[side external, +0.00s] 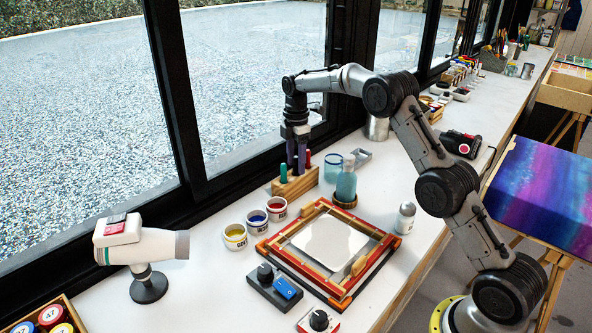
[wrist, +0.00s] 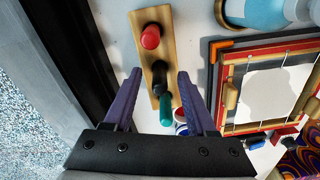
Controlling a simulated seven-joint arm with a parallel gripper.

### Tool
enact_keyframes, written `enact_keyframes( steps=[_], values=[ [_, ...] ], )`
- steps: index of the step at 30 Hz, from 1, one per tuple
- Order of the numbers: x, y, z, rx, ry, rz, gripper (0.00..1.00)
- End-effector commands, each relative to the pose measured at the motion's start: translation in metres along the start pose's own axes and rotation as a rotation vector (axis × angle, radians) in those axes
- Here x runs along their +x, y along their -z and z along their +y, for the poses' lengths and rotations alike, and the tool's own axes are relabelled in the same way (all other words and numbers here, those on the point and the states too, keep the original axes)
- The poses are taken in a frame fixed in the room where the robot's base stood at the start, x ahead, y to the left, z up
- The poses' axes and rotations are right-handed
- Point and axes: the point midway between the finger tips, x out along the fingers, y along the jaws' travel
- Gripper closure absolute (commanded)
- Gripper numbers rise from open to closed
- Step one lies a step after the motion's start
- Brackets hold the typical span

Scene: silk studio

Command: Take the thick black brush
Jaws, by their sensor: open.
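A wooden block (side external: 301,183) stands on the white bench by the window, and it also shows in the wrist view (wrist: 148,16). Three brush handles stand in it in a row: red (wrist: 151,37), black (wrist: 159,77) in the middle, and teal (wrist: 166,108). In the side view the red (side external: 308,158) and teal (side external: 283,173) handles show at either side of my fingers, while the black one is hidden. My gripper (side external: 297,166) points down at the block, open. In the wrist view its purple fingertips (wrist: 160,73) lie on either side of the black handle, with visible gaps.
Paint pots (side external: 256,222) stand in front of the block. A blue-green bottle (side external: 346,186) and a glass (side external: 333,168) stand to its right. A red-framed screen (side external: 276,243) lies nearer. The dark window frame (side external: 222,202) runs close behind the block.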

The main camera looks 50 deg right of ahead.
Motion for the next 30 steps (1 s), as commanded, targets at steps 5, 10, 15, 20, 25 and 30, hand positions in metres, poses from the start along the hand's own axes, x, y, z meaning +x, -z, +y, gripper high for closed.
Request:
enact_keyframes(
  steps=[5, 10, 15, 20, 25, 30],
  values=[
    [0.0079, 0.0003, -0.0002, 0.000, 0.000, 0.000, 0.43],
    [0.0076, 0.0004, -0.0001, 0.000, -0.001, 0.000, 0.45],
    [0.0073, 0.0004, 0.0000, 0.000, -0.001, 0.000, 0.76],
    [0.0072, 0.0004, 0.0000, 0.000, -0.001, 0.000, 1.00],
    [0.0070, 0.0004, 0.0000, 0.000, -0.001, 0.000, 1.00],
    [0.0055, 0.0004, 0.0002, 0.000, -0.002, 0.000, 1.00]
  ],
)
